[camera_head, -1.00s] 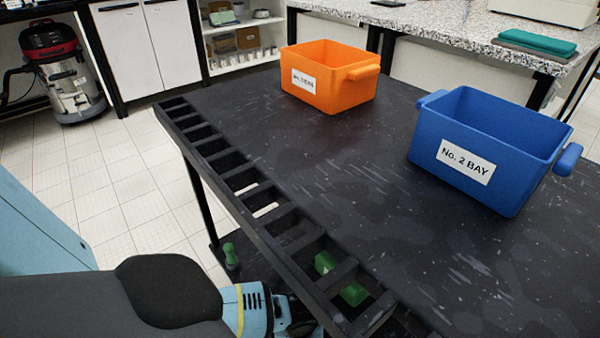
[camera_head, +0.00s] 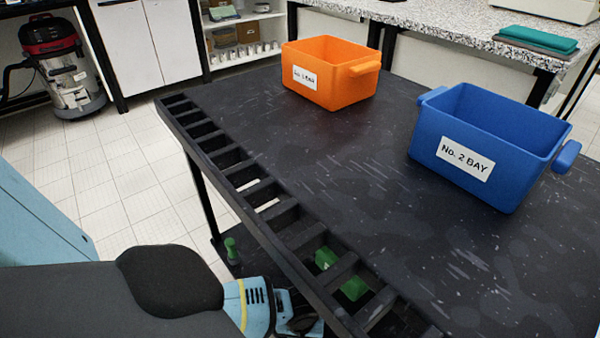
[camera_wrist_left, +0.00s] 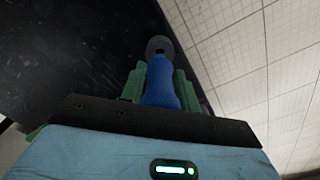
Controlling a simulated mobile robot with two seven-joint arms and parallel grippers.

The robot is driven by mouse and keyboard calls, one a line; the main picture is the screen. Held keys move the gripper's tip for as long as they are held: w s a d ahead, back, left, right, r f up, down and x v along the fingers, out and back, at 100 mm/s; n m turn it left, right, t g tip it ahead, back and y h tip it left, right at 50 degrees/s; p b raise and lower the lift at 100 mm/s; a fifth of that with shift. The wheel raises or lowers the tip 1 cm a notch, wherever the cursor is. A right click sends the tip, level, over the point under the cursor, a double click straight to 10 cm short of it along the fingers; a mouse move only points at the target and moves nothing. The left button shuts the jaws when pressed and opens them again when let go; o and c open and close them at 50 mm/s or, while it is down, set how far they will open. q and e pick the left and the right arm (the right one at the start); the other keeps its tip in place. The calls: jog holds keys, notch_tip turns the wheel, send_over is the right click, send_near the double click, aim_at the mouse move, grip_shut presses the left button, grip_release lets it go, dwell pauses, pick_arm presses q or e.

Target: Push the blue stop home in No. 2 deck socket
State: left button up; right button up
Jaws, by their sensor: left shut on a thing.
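In the left wrist view, my left gripper (camera_wrist_left: 160,72) is shut on the blue stop (camera_wrist_left: 160,88). Its green fingers lie on both sides of the stop. A dark round piece sits at the stop's far end, and I cannot tell whether it belongs to the stop or touches it. In the head view, my left wrist reaches in low at the front edge of the dark slatted table; the fingers and the stop cannot be made out clearly there. No socket is plainly visible. My right gripper is not in view.
A blue bin (camera_head: 432,150) labelled "No. 2 BAY" and an orange bin (camera_head: 330,88) stand on the dark table (camera_head: 330,160). Green parts (camera_head: 354,289) show through the slots. A green knob (camera_head: 231,250) stands lower, beside the table leg.

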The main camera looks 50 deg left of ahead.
pick_arm(q)
jog(key=shift+p, duration=0.3)
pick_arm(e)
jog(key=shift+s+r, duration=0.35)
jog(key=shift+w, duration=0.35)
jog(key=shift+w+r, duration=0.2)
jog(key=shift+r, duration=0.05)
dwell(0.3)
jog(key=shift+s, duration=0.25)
pick_arm(q)
jog(key=shift+f, duration=0.3)
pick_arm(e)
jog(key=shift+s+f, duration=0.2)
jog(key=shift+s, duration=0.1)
pick_arm(q)
jog(key=shift+f, duration=0.25)
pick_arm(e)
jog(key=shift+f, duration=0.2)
pick_arm(q)
jog(key=shift+f+b, duration=0.35)
jog(key=shift+f, duration=0.2)
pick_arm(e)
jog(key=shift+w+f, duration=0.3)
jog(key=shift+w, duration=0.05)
pick_arm(q)
jog(key=shift+f, duration=0.35)
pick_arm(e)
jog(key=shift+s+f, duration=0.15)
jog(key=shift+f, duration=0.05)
